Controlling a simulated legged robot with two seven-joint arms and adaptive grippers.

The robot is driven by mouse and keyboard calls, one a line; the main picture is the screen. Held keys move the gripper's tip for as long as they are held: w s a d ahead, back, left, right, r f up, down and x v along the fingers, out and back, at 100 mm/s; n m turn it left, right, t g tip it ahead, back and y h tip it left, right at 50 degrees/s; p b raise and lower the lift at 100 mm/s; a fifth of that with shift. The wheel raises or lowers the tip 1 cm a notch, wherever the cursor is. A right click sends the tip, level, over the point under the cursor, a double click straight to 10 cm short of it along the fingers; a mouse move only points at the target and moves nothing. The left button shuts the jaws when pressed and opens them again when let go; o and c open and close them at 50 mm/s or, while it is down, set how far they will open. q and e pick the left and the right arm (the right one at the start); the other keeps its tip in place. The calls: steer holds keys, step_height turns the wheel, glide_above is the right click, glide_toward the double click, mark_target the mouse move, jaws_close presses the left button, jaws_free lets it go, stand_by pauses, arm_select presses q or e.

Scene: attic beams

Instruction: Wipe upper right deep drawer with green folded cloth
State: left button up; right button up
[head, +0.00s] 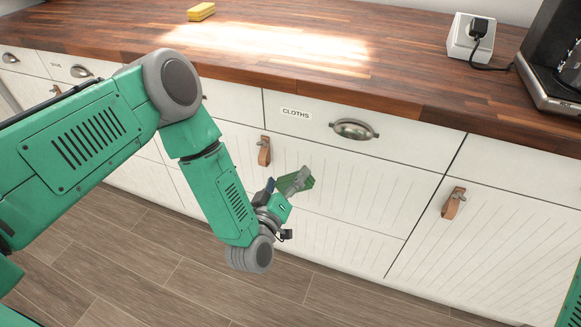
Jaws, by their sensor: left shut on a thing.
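The green folded cloth (309,183) shows only as a small green patch at the fingers of my left gripper (296,183). The gripper is shut on it and hides part of it. It is in front of a white grooved deep front (365,190) below the drawer labelled "CLOTHS" (310,105). In this view the cloth overlaps that front; I cannot tell whether it touches. The front looks closed, and a leather pull (264,150) hangs at its upper left. My right gripper is out of view.
A wooden countertop (330,85) runs above the fronts. On it are a yellow sponge (201,12), a white socket box (470,40) with a plug, and a black appliance (555,60). Another grooved front with a leather pull (453,203) is at right. The plank floor (150,265) looks clear.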

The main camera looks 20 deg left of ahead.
arm_select(q)
steer(key=shift+s, duration=0.25)
steer(key=shift+s+p, duration=0.6)
steer(key=shift+s, duration=0.85)
